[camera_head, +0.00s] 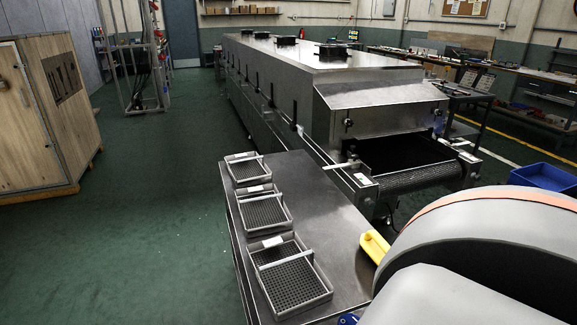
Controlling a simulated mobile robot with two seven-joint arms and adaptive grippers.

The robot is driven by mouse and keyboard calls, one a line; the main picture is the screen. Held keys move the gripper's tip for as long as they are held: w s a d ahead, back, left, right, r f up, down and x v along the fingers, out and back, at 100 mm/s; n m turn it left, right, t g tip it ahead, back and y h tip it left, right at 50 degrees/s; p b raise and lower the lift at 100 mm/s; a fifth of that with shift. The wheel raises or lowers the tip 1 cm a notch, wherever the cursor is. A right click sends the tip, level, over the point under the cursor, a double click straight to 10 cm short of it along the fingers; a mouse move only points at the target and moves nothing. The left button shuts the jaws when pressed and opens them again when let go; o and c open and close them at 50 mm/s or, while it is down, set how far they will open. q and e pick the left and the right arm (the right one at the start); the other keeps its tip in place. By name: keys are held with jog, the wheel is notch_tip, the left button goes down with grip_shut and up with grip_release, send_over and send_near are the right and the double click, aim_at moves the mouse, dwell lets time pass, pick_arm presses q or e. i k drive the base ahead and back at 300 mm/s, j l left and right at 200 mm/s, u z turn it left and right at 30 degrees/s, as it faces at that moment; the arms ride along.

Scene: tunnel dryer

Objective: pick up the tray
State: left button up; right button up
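Three shallow metal trays with perforated floors and a bar across the top lie in a row along the left side of a steel table. The nearest tray (295,285) is at the front, the middle tray (265,211) is behind it, and the far tray (248,169) is near the table's back left corner. Each has a small white label on or near its bar. All three look empty. Neither of my grippers is in view. A large pale rounded part of my own body fills the lower right and hides part of the table.
The steel table (318,205) has bare room right of the trays. The tunnel dryer (300,85) with its conveyor belt (410,176) stands behind it. A yellow item (375,247) shows at the table's right edge. A blue bin (545,177) and wooden crate (45,115) stand apart.

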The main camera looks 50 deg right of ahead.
aim_at(291, 282)
jog(key=i+j+z, duration=0.15)
jog(key=z, duration=0.35)
jog(key=i+j+z, duration=0.1)
jog(key=z, duration=0.4)
jog(key=j+z, duration=0.65)
jog(key=z, duration=0.3)
jog(key=j+z, duration=0.25)
jog(key=z, duration=0.25)
jog(key=j+z, duration=0.5)
jog(key=z, duration=0.2)
jog(key=j+z, duration=0.35)
jog(key=l, duration=0.1)
